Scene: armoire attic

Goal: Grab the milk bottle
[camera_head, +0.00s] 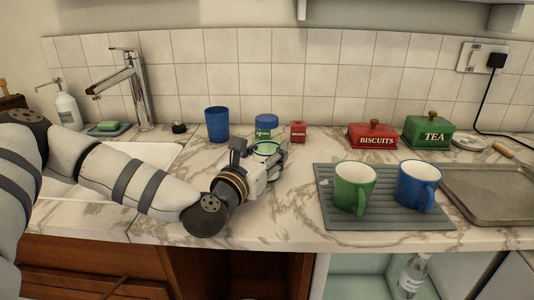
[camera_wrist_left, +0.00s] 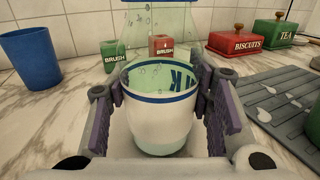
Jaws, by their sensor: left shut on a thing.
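My left gripper (camera_head: 265,160) is shut on the bottle's body, with one finger on each side in the left wrist view. The gripper hides part of the bottle in the head view. My right gripper is not in view.
A blue cup (camera_head: 217,124) stands left of the bottle. A small red box (camera_head: 298,131) is behind it to the right. Green (camera_head: 353,189) and blue (camera_head: 415,186) mugs stand on a grey mat (camera_head: 345,219). Biscuit (camera_head: 373,136) and tea (camera_head: 428,132) tins are farther back.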

